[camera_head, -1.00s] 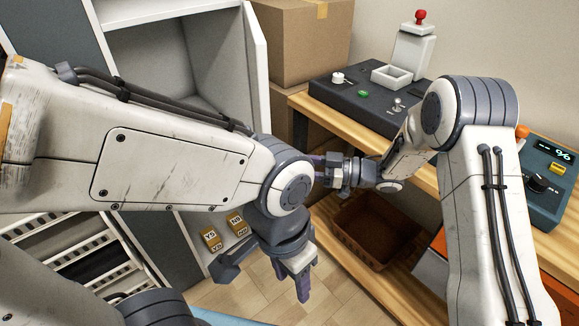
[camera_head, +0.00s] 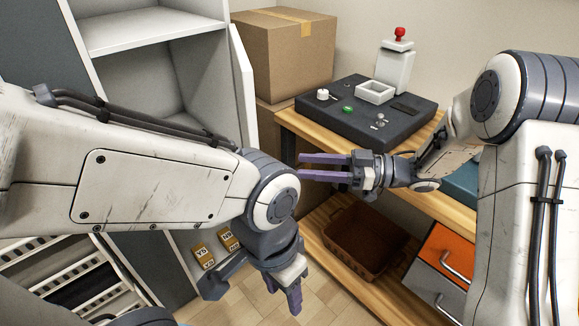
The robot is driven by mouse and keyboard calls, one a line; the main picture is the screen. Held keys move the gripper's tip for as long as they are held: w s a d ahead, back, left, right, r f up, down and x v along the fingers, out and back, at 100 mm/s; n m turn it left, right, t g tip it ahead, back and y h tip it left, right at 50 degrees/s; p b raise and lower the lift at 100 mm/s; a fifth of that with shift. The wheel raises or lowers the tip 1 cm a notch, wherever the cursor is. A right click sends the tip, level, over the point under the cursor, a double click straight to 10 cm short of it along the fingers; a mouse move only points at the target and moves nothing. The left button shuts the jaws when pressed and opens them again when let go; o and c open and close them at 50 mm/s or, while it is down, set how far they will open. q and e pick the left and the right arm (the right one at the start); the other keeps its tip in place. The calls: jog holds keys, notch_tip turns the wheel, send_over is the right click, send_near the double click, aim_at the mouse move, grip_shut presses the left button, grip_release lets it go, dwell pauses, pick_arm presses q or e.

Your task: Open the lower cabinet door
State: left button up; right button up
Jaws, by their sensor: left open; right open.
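The tall grey and white cabinet (camera_head: 150,22) stands at the left. Its lower compartment (camera_head: 186,241) is partly visible below my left arm, with small yellow labelled boxes (camera_head: 203,257) inside. The lower door leaf cannot be made out; my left arm covers much of that area. My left gripper (camera_head: 285,290) is open and empty, pointing down over the floor just right of the lower compartment. My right gripper (camera_head: 302,167) is open and empty, pointing left in front of the wooden bench. Neither gripper visibly touches the cabinet.
The upper cabinet door (camera_head: 243,88) stands open. A cardboard box (camera_head: 285,55) is beside it. The wooden bench (camera_head: 445,200) carries a dark control box (camera_head: 350,125), with a brown bin (camera_head: 365,238) and an orange drawer (camera_head: 450,252) below. Bare floor (camera_head: 230,300) lies below my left gripper.

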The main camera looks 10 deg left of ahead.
jog(key=shift+s+d+r, duration=0.35)
jog(key=shift+d+r, duration=0.15)
jog(key=shift+d, duration=0.3)
jog(key=shift+s+d+r, duration=0.3)
jog(key=shift+d+r, duration=0.2)
jog(key=shift+d, duration=0.3)
